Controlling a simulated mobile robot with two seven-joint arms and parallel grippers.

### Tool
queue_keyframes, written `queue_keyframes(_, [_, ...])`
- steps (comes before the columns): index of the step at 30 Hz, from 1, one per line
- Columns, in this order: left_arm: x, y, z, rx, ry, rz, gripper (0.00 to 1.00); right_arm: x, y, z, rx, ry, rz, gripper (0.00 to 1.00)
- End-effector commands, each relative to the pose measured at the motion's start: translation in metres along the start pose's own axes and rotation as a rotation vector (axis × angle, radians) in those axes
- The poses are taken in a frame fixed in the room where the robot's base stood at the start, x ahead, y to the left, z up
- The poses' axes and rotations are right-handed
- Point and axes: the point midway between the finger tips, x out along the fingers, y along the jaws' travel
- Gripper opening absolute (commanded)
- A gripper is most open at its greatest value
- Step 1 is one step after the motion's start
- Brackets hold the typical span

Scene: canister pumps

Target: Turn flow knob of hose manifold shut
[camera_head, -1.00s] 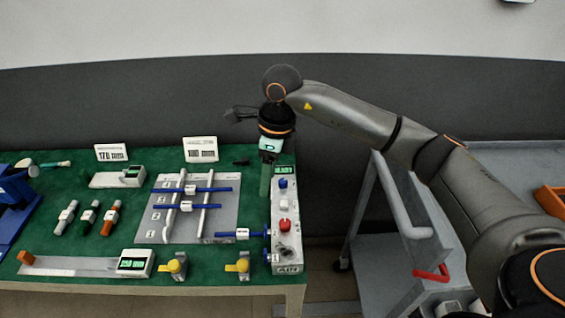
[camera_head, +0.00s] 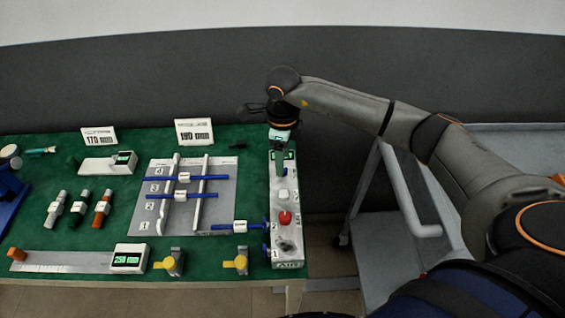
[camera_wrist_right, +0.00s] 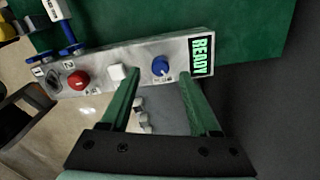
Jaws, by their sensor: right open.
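The manifold box (camera_head: 288,252) is a long pale panel at the table's right edge, with blue hose fittings on its left side. In the wrist view it carries a blue round knob (camera_wrist_right: 160,66), a white square button (camera_wrist_right: 117,73), a red button (camera_wrist_right: 78,80), a dark grey knob (camera_wrist_right: 46,84) and a green READY display (camera_wrist_right: 202,55). My right gripper (camera_head: 281,172) is over the far end of the box. Its green fingers (camera_wrist_right: 158,85) are open and empty, one on each side of the blue knob in the wrist view. Contact cannot be told. In the head view the gripper mostly hides the blue knob. My left gripper is out of view.
A grey board (camera_head: 215,215) with white pipes and blue hoses lies left of the box. Yellow-handled valves (camera_head: 235,262) stand at the table's front. A grey cart (camera_head: 375,275) stands to the right, past a gap.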

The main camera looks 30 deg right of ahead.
Motion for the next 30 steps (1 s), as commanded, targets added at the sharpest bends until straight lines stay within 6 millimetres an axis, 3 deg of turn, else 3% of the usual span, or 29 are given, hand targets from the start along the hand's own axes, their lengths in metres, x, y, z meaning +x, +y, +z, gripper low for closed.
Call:
queue_keyframes(6, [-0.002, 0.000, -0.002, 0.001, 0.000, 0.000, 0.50, 0.027, 0.000, 0.000, 0.000, 0.000, 0.002, 0.62])
queue_keyframes(17, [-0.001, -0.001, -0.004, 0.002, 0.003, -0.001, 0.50, 0.033, 0.000, 0.000, -0.001, -0.001, 0.000, 0.62])
queue_keyframes(30, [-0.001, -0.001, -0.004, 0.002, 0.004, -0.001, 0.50, 0.032, 0.000, 0.000, -0.001, -0.001, 0.000, 0.15])
